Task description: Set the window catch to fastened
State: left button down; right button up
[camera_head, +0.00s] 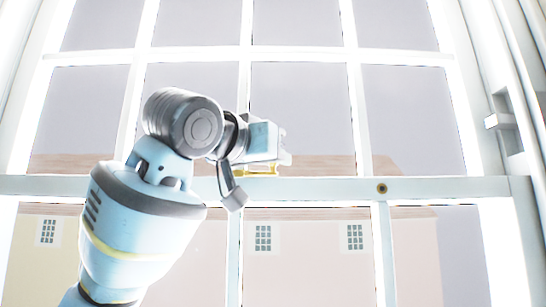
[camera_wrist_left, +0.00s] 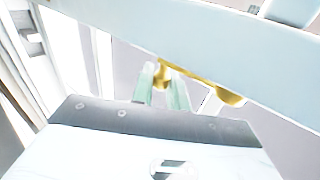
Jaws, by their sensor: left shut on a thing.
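The brass window catch (camera_head: 262,172) shows as a small yellow strip on the middle rail of the sash window, partly hidden by my left gripper (camera_head: 282,158). In the left wrist view the catch (camera_wrist_left: 205,82) is a slim arm with a rounded end at the right (camera_wrist_left: 229,97). My left gripper (camera_wrist_left: 166,90) is shut on the other end of the catch, with its pale fingers on either side of it. The catch's seat and any keeper are hard to make out. My right gripper is in neither view.
The white window rail (camera_head: 320,189) runs across the view, with a round brass piece (camera_head: 381,188) on it to the right of my gripper. Glazing bars and panes fill the area above and below. A white bracket (camera_head: 497,120) sits on the right frame.

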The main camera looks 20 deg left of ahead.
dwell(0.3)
pick_arm(q)
jog(key=c, duration=1.4)
grip_release()
jog(key=shift+w, duration=0.1)
jog(key=shift+c, duration=0.2)
jog(key=v, duration=0.7)
jog(key=shift+s, duration=0.4)
jog(key=shift+a, duration=0.15)
